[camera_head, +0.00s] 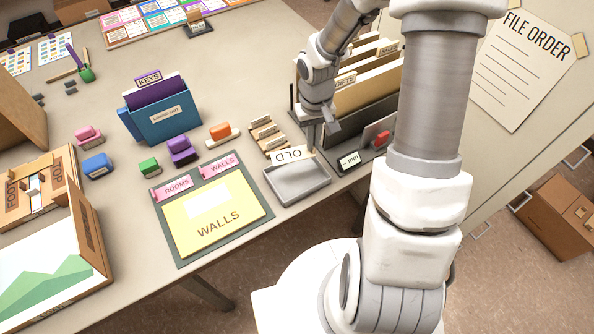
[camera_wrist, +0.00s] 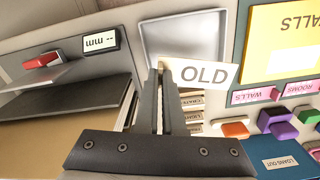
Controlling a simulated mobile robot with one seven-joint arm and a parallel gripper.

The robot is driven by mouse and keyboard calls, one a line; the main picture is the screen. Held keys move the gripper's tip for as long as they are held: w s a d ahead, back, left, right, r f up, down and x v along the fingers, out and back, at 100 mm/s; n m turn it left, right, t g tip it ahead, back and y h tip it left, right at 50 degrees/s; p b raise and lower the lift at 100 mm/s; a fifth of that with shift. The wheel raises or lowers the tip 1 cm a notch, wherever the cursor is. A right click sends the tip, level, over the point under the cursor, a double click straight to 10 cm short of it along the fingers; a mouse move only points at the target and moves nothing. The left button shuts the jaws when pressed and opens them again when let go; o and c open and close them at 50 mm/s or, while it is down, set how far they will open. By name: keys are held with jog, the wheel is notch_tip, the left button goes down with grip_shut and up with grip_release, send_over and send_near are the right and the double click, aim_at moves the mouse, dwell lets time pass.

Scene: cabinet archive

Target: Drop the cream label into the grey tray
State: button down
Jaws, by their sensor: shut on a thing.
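The cream label (camera_head: 291,156), marked "OLD", is held at one end in my gripper (camera_head: 312,140). In the wrist view the label (camera_wrist: 205,74) sticks out to the right from between the fingertips of my gripper (camera_wrist: 162,75), which are shut on it. The shallow grey tray (camera_head: 298,189) lies at the table's front edge and looks empty where it shows. In the wrist view the label overlaps the near edge of the tray (camera_wrist: 185,35). I cannot tell how high the label is above the tray.
A "-- mm" display (camera_head: 349,161) and a red-topped piece (camera_head: 382,140) stand right of the tray. Small wooden label holders (camera_head: 265,134) are behind it. A green folder board with a yellow "WALLS" sheet (camera_head: 215,214) lies left. A file rack (camera_head: 365,85) stands behind my gripper.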

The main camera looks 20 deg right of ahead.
jog(key=f+b, duration=0.1)
jog(key=f, duration=0.1)
jog(key=s+d+f+b, duration=0.1)
jog(key=f+b, duration=0.3)
jog(key=shift+s+d+f, duration=0.15)
jog(key=shift+d+f, duration=0.1)
jog(key=c, duration=0.9)
grip_release()
jog(key=shift+c, duration=0.2)
notch_tip(320, 180, up, 18)
jog(key=p, duration=0.2)
jog(key=shift+f, duration=0.2)
